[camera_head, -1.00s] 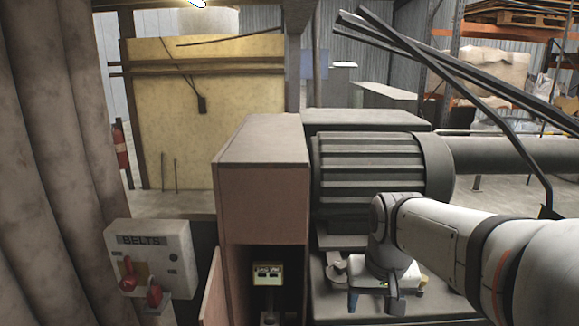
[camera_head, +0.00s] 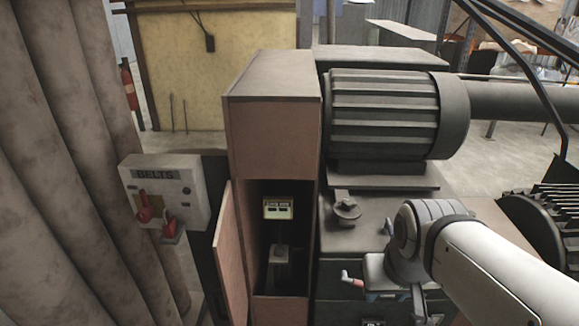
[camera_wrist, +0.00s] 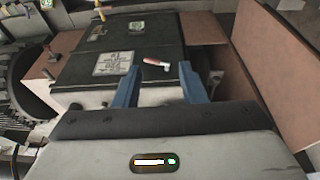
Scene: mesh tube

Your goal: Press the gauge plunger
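A small gauge with a pale display (camera_head: 279,208) stands inside the open, dark compartment of the brown cabinet. A grey block on a stem (camera_head: 280,262) sits below the display. I cannot make out which part is the plunger. My gripper is open and empty in the wrist view (camera_wrist: 160,78), with its two blue fingers spread apart. In the head view it is mostly hidden below my white arm, to the right of the cabinet. I cannot pick out the gauge with certainty in the wrist view.
The cabinet (camera_head: 270,135) has an open door (camera_head: 230,240) on its left. A red-tipped handle (camera_head: 351,279) is right of it and shows between the fingers in the wrist view (camera_wrist: 156,63). A large motor (camera_head: 385,110) stands behind. A BELTS switch box (camera_head: 160,190) is left.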

